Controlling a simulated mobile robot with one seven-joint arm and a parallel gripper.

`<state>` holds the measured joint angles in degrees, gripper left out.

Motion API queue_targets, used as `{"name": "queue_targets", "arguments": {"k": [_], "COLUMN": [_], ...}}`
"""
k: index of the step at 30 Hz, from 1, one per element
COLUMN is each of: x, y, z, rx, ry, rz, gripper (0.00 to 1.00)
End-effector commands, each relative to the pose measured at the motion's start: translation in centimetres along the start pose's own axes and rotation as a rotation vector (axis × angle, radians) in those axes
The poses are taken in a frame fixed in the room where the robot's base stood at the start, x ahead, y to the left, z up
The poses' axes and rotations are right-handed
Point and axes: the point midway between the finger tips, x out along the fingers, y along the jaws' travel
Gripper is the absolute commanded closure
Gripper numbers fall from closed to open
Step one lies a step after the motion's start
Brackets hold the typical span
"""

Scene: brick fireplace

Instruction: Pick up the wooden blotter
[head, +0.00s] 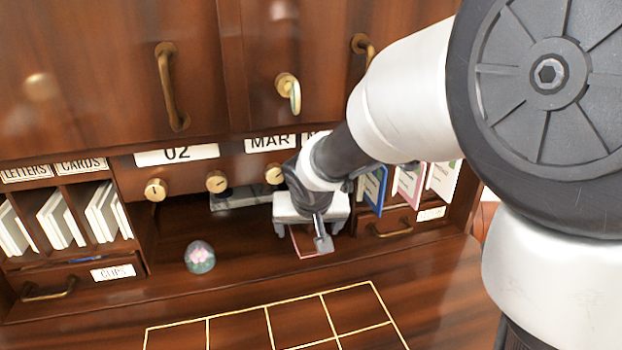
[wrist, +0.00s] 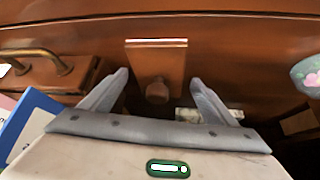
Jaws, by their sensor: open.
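The wooden blotter (wrist: 157,52) is a small reddish-brown block with a pale edge and a round knob. In the wrist view it lies ahead of my gripper (wrist: 160,80), with the knob between the two open fingers in the picture. I see no finger touching it, and cannot tell whether the fingertips reach down around the knob. In the head view my gripper (head: 309,232) hangs over the desk shelf, and only part of the blotter (head: 305,248) shows beneath it. My gripper and arm hide the rest.
A glass paperweight (head: 200,257) with a pink flower sits left of the blotter. Blue and pink booklets (head: 408,184) stand in slots close at the right, above a brass-handled drawer (head: 390,226). Cabinet doors (head: 120,75) rise behind. The gold-lined desktop (head: 270,320) in front is clear.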

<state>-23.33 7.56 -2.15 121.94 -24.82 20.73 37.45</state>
Motion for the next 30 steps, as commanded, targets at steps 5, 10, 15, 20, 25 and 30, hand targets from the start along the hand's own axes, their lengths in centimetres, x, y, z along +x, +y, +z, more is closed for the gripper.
{"name": "queue_targets", "arguments": {"k": [5, 10, 15, 20, 25, 30], "x": [0.40, 0.38, 0.37, 0.35, 0.32, -0.38], "y": [-0.02, -0.03, -0.03, -0.05, -0.05, -0.07], "z": [0.01, 0.03, 0.04, 0.00, 0.01, 0.09], "rx": [0.000, 0.000, 0.000, 0.000, 0.000, 0.000], "ry": [0.001, 0.001, 0.001, 0.002, 0.002, 0.003], "rz": [0.000, 0.000, -0.001, -0.001, -0.001, -0.002], "gripper": [0.19, 0.31, 0.59, 0.71, 0.71, 0.71]}}
